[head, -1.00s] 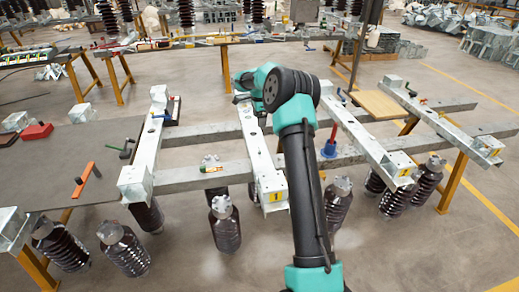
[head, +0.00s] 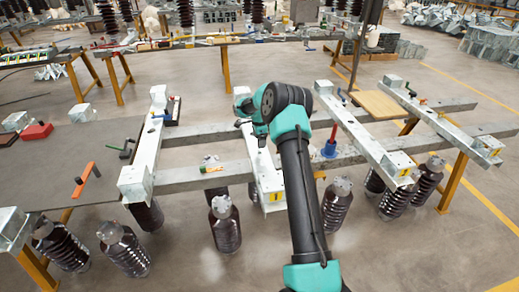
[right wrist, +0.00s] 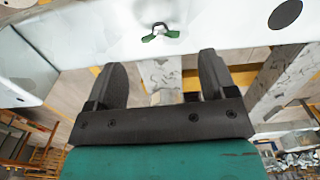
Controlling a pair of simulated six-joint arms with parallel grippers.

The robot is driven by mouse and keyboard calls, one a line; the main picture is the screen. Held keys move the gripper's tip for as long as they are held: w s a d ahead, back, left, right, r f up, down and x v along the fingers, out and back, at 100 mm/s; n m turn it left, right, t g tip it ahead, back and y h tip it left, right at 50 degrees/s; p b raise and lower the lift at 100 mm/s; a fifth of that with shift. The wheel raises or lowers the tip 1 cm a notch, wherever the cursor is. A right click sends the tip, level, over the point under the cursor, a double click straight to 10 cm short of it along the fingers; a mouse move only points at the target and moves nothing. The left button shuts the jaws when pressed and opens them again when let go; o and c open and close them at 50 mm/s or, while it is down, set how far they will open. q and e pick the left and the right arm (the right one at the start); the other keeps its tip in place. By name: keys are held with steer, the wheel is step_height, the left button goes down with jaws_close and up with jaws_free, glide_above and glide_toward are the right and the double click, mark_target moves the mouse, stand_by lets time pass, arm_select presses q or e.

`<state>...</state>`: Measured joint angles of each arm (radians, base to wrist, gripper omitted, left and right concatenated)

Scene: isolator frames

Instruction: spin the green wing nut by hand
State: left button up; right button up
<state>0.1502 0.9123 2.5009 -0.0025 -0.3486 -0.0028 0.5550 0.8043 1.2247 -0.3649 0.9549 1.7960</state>
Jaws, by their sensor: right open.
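The green wing nut (right wrist: 160,32) sits on the white face of a metal beam (right wrist: 225,25) in the right wrist view, its two wings spread to the sides. My right gripper (right wrist: 161,72) is open and empty, its two dark fingers pointing toward the beam. The nut lies ahead of the fingertips, roughly centred between them, and is apart from them. In the head view my right gripper (head: 243,121) is over the middle white beam, partly covered by my own wrist. I cannot make out the nut there. My left gripper is not in view.
White beams rest across grey rails (head: 200,178), with dark ribbed insulators (head: 225,228) below. A blue-and-red tool (head: 329,146) stands right of my arm. A grey table (head: 60,165) at left holds tools.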

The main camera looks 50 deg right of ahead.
mark_target(260, 151)
step_height(260, 151, down, 6)
steer(key=shift+r, duration=0.1)
stand_by(0.4)
steer(key=c, duration=0.9)
